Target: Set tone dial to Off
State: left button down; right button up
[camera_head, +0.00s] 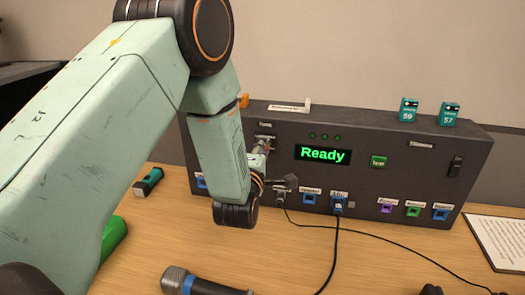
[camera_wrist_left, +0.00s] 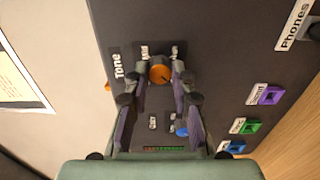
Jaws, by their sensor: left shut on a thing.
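The tone dial (camera_wrist_left: 160,73) is a round orange knob on the dark panel, beside the printed word Tone, with small white labels around it. My left gripper (camera_head: 263,145) reaches the left part of the panel, and its fingers are shut on the dial from both sides in the left wrist view. Several small labels sit around the dial, too small to read surely. I cannot tell which label the dial points to. In the head view the dial is hidden by the gripper. My right gripper is not in view.
The dark console (camera_head: 400,150) shows a green Ready screen (camera_head: 323,155) and coloured sockets along its lower edge. Black cables run over the wooden table. A microphone (camera_head: 195,283) lies in front, a paper sheet (camera_head: 497,241) at right.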

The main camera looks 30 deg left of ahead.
pick_arm(q)
jog(key=shift+r, duration=0.1)
jog(key=c, duration=1.1)
grip_release()
jog(key=v, duration=1.2)
